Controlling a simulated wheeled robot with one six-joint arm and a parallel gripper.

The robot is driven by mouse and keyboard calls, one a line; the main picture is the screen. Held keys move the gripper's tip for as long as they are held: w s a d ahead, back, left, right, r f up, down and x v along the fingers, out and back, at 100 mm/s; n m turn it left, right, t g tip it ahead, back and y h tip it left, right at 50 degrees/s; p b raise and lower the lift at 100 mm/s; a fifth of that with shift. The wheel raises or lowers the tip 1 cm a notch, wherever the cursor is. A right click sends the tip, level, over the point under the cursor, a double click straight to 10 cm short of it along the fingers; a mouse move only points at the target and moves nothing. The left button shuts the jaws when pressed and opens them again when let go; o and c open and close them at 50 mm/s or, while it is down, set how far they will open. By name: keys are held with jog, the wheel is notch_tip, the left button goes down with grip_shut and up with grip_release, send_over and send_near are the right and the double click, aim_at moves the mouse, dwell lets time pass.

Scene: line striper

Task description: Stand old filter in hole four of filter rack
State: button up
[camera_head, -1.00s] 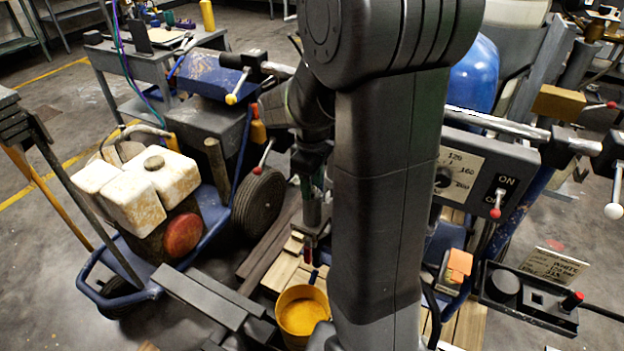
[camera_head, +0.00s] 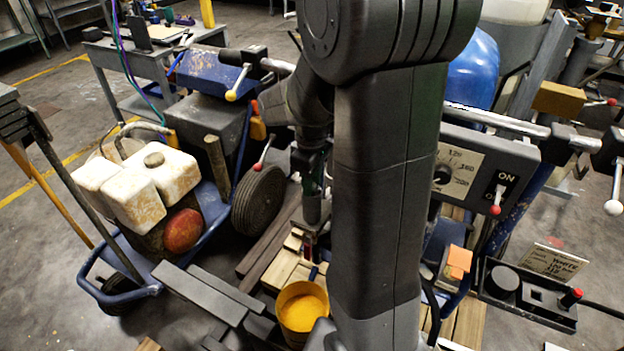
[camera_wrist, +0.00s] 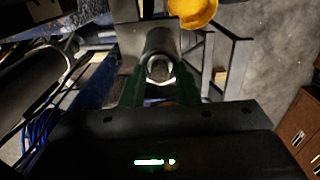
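In the wrist view, my gripper (camera_wrist: 160,88) has its two dark green fingers on either side of a grey cylinder, which I take to be the old filter (camera_wrist: 160,42). Its near end shows a pale ring or nut. The fingers appear closed on it. In the head view my gripper (camera_head: 313,165) points down, partly behind my arm, and the grey cylinder (camera_head: 312,208) hangs below it, above wooden slats. A dark red piece is close beneath. I cannot pick out the filter rack or its numbered holes with certainty; my arm hides much of the middle.
A yellow paint bucket (camera_head: 302,308) stands below the gripper and also shows in the wrist view (camera_wrist: 192,10). A wheel (camera_head: 259,200) and stained white tank (camera_head: 125,190) are left. A black box (camera_head: 528,296) with a round knob and handlebars (camera_head: 497,122) are right.

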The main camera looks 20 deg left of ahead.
grip_shut()
jog(key=shift+r+p, duration=0.65)
jog(key=shift+r, duration=0.05)
notch_tip(320, 180, up, 11)
jog(key=p, duration=0.9)
jog(key=shift+f, duration=0.2)
dwell(0.8)
jog(key=shift+s, duration=0.1)
